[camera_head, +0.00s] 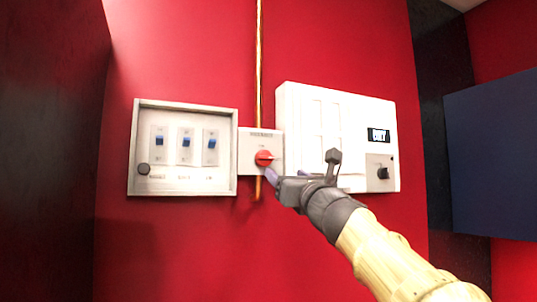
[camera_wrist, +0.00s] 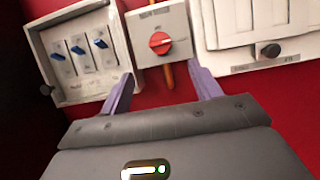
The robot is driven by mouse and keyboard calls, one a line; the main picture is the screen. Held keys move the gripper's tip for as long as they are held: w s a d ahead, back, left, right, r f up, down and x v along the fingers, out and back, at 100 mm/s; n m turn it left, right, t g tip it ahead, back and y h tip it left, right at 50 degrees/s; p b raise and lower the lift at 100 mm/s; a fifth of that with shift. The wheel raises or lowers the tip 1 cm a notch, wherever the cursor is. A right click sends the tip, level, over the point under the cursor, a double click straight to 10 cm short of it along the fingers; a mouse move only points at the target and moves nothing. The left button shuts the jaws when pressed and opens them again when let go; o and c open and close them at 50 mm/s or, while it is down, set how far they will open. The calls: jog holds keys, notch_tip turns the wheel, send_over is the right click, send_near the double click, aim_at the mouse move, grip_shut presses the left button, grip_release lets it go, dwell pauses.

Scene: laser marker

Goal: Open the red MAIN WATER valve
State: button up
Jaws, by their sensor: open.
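The red valve knob (camera_head: 264,158) is a round red dial on a small light grey box (camera_head: 246,150) on the red wall. In the wrist view the knob (camera_wrist: 160,42) sits ahead of and between my two purple fingers, with a pale grip bar across it. My gripper (camera_head: 284,176) is just below and to the right of the knob in the head view. In the wrist view my gripper (camera_wrist: 162,88) is open and empty, its fingertips short of the knob. The box's label is too small to read.
A switch panel (camera_head: 183,106) with several blue switches (camera_head: 186,141) is left of the valve box. A white unit (camera_head: 345,100) with a display (camera_head: 378,135) and black knob (camera_head: 383,173) is close on the right. A copper pipe (camera_head: 259,60) runs vertically behind the box.

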aim_at(267, 159)
jog(key=p+x, duration=0.7)
jog(key=x, duration=0.4)
jog(key=shift+r, duration=0.25)
jog(key=shift+w+a+r+p, duration=0.1)
jog(key=shift+w+a+p, duration=0.1)
jog(key=shift+w+p, duration=0.45)
jog(key=shift+c, duration=0.2)
jog(key=c, duration=0.9)
